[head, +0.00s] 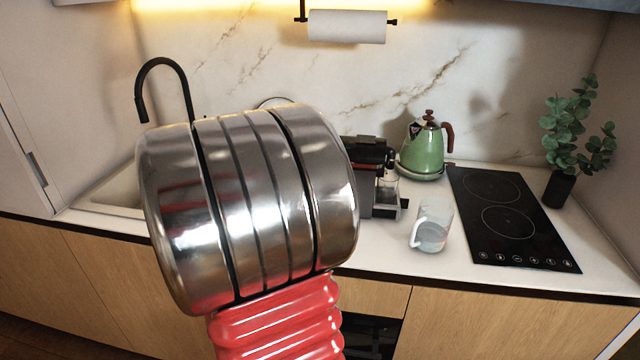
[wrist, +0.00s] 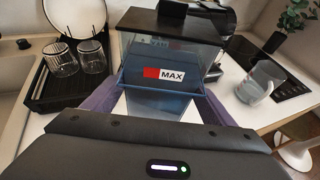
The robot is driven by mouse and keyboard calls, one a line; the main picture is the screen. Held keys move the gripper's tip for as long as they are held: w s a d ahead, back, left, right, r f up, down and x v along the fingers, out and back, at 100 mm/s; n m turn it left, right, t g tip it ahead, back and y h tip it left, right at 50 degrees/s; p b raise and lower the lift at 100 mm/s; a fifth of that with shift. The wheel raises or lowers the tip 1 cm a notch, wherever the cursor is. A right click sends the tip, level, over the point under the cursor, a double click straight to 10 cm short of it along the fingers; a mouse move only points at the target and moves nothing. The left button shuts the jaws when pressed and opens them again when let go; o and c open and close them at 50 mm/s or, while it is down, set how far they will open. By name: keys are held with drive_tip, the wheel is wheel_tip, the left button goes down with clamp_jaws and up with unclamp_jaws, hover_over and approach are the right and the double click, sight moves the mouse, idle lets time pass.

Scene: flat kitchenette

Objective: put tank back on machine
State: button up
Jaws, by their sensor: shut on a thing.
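The tank (wrist: 140,48) is a clear box with a dark top and a red-and-white MAX label, in the middle of the wrist view. Its lower part looks blue. My gripper (wrist: 160,101) is shut on it, with one finger at each side. The coffee machine (wrist: 239,22) is dark and shows partly behind and to the right of the tank. In the head view the machine (head: 378,200) stands on the counter, its left part hidden by my arm. The tank and my gripper are hidden behind my arm there.
A glass pitcher (head: 432,226) stands right of the machine, before the green kettle (head: 422,150). The black hob (head: 510,215) and a potted plant (head: 560,185) are farther right. Two glasses (wrist: 63,62) stand on a dark rack (wrist: 45,90) at the left, near the sink.

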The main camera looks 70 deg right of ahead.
drive_tip(key=w+a+f+n+t+y, duration=0.1)
drive_tip(key=w+a+f+n+t, duration=0.3)
drive_tip(key=w+a, duration=0.65)
drive_tip(key=w+a+f+n+t+y, duration=0.1)
drive_tip(key=w+a+n+t, duration=0.35)
drive_tip(key=w+a, duration=0.6)
drive_tip(key=w+a+f+n+t+y, duration=0.2)
drive_tip(key=a, duration=0.7)
drive_tip(key=w+a+f+n+t+y, duration=0.2)
drive_tip(key=a+n+y, duration=0.1)
drive_tip(key=a, duration=0.7)
drive_tip(key=w+a+f+n+t+y, duration=0.2)
drive_tip(key=a+f, duration=0.1)
drive_tip(key=a, duration=0.6)
drive_tip(key=shift+w+a+n, duration=0.3)
drive_tip(key=shift+n, duration=0.05)
drive_tip(key=shift+s, duration=0.1)
